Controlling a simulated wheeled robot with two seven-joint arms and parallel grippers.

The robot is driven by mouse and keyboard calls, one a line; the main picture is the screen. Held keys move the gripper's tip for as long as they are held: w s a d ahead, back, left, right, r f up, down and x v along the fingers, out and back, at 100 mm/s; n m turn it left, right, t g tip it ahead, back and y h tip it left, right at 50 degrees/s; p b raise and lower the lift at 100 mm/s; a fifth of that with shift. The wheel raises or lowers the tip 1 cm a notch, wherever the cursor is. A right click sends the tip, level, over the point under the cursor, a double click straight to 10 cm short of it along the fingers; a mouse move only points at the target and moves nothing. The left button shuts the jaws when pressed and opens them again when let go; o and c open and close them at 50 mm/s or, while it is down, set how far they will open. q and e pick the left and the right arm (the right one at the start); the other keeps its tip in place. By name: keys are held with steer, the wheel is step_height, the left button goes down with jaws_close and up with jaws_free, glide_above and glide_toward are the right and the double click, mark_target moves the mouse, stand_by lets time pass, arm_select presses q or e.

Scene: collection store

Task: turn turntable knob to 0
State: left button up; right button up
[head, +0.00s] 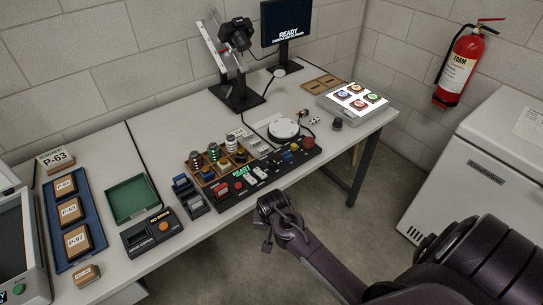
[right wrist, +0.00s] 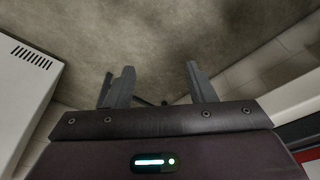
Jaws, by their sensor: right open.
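The turntable, a white round disc (head: 284,129), sits at the back of a black control panel (head: 232,200) near the table's front edge. The panel carries small controls, including a red round one (head: 308,142) at its right end. I cannot tell which control is the turntable knob, and no scale or 0 mark is readable. My right gripper (head: 268,225) is in front of the table edge, apart from the panel. In the right wrist view its two fingers (right wrist: 158,88) are spread and empty, with floor and wall beyond. My left gripper is not in view.
A camera on a stand (head: 236,40), a monitor (head: 287,22) and a lit tray (head: 354,99) with coloured discs stand behind. Left are a green tray (head: 131,199) and a blue tray (head: 58,196). A white cabinet (head: 470,165) stands right; floor between is clear.

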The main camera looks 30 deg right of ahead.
steer(key=w+d+r+m, duration=0.4)
steer(key=w+r+m, duration=0.2)
steer(key=r, duration=0.3)
step_height(320, 180, up, 7)
steer(key=m+g+y, duration=0.1)
steer(key=m+g, duration=0.1)
steer(key=m, duration=1.2)
glide_above(272, 160)
steer(key=shift+s+a+p, duration=0.3)
steer(key=shift+s+p, duration=0.05)
steer(key=shift+p, duration=0.1)
steer(key=shift+w+d+r, duration=0.1)
steer(key=shift+w+r, duration=0.05)
steer(key=shift+r, duration=0.05)
steer(key=shift+m, duration=0.3)
step_height(272, 160, down, 8)
steer(key=shift+w+d+r, duration=0.15)
steer(key=shift+r, duration=0.05)
steer(key=c, duration=1)
